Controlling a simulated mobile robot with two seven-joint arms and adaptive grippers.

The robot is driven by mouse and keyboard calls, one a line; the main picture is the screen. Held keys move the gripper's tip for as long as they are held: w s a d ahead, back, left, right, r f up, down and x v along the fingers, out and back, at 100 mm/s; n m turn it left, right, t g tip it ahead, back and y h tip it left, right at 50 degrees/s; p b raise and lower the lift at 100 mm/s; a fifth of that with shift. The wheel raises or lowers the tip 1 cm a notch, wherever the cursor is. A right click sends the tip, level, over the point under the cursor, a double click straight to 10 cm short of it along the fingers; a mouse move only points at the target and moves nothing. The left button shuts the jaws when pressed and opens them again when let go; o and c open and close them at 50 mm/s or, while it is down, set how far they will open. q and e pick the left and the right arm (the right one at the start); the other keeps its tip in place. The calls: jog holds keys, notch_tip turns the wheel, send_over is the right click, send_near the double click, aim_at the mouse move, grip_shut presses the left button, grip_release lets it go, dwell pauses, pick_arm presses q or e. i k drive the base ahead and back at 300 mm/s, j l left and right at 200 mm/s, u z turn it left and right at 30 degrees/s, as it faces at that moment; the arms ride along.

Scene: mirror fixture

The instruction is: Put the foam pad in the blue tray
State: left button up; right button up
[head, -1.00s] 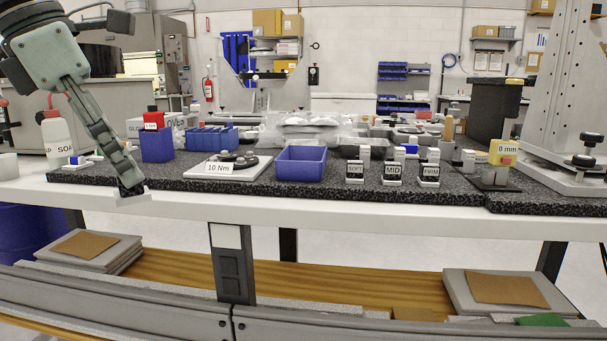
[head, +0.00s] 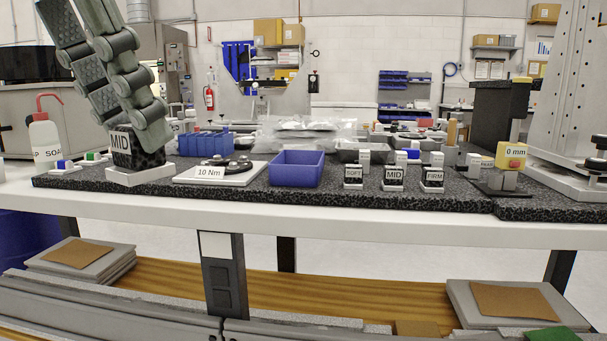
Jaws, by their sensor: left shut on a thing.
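A dark speckled block labelled MID (head: 137,150), which looks like the foam pad, is at the left of the bench in the head view. My left gripper (head: 138,126) comes down from above and is shut on it, its fingers covering part of the block's top and right side. A white slab (head: 138,178) lies right under the block; I cannot tell whether they touch. The blue tray (head: 297,181) stands to the right on the dark mat, open and apparently empty. My right gripper is not in view.
A white plate labelled 10 Nm (head: 205,176) with dark round parts lies between block and tray. Small dark blocks labelled SOFT (head: 353,179), MID (head: 393,180) and FIRM (head: 433,179) stand right of the tray. A soap bottle (head: 44,136) is at far left.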

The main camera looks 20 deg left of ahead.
aim_at(296, 180)
jog(key=i, duration=0.9)
